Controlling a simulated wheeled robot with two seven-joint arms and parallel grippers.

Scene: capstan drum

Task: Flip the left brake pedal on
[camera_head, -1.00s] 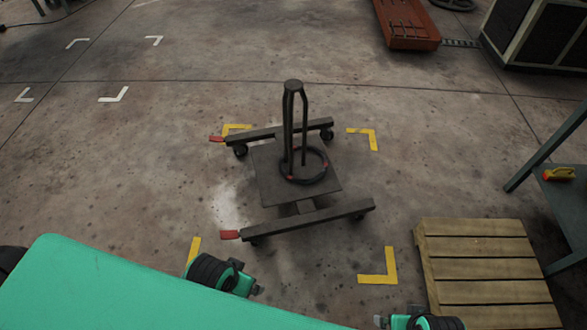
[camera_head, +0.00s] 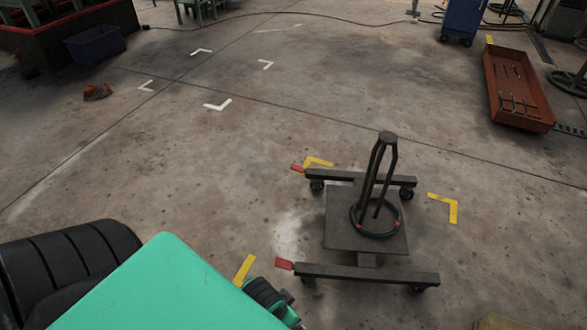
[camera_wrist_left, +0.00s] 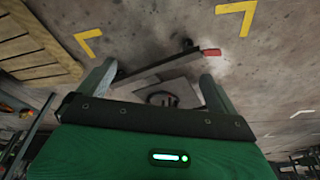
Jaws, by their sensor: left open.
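A dark wheeled cart (camera_head: 350,235) carries an upright post (camera_head: 381,170) with a black ring (camera_head: 375,221) around its foot. Two red brake pedals stick out at the left ends of its beams: the far pedal (camera_head: 297,168) and the near pedal (camera_head: 284,264). I cannot tell whether either is pressed. In the left wrist view, one red pedal (camera_wrist_left: 211,52) shows just beyond the right finger, apart from it. My left gripper (camera_wrist_left: 160,70) is open and empty, with the cart's beam beyond its fingers. My right gripper is not in view.
Yellow corner marks (camera_head: 443,208) surround the cart on the floor. A red tray (camera_head: 517,90) lies at the back right. A wooden pallet (camera_wrist_left: 36,57) shows in the left wrist view.

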